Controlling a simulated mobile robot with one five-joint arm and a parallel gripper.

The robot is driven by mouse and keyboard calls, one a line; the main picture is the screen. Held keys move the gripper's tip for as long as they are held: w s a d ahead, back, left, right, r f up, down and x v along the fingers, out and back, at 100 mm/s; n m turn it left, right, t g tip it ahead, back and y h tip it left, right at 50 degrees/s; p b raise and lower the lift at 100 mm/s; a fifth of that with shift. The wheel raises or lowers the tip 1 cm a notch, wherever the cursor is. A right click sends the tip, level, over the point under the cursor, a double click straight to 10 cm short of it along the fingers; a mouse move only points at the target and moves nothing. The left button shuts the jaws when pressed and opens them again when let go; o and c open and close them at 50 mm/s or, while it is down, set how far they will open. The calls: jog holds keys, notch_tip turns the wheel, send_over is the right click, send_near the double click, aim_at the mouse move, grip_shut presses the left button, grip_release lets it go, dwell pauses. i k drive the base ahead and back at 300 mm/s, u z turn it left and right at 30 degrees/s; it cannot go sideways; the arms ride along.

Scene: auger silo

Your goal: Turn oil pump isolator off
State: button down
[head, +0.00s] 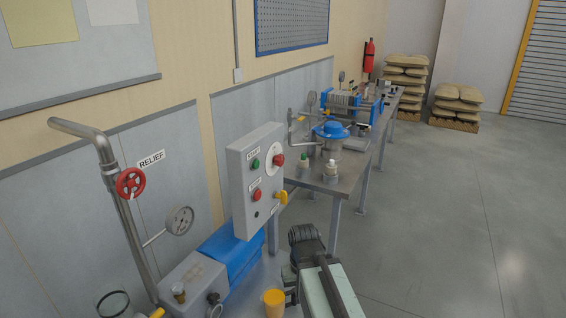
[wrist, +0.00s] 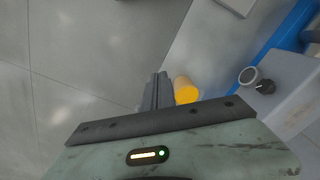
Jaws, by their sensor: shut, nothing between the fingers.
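A grey control box (head: 240,185) stands over the blue and grey machine in the head view. Its face carries a green button (head: 255,163), a red knob on a pale round plate (head: 278,160), a red button (head: 257,195) and a yellow handle (head: 282,198) at the lower right edge. The small labels are too small to read surely, so I cannot tell which control is the isolator. My gripper (wrist: 157,78) is shut and empty in the wrist view, pointing down, apart from the box. The box face is not in the wrist view.
A yellow cup (head: 274,302) stands near my arm; it also shows beside my fingers in the wrist view (wrist: 186,90). A red valve wheel (head: 130,182) and gauge (head: 179,221) are at left. A workbench (head: 343,180) stands behind the box. Floor at right is clear.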

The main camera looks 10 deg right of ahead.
aim_at(278, 160)
jog(key=k, duration=1)
jog(key=z, duration=1.8)
jog(key=i, duration=1.15)
jog(key=u, duration=3.2)
jog(key=i, duration=0.95)
jog(key=z, duration=0.1)
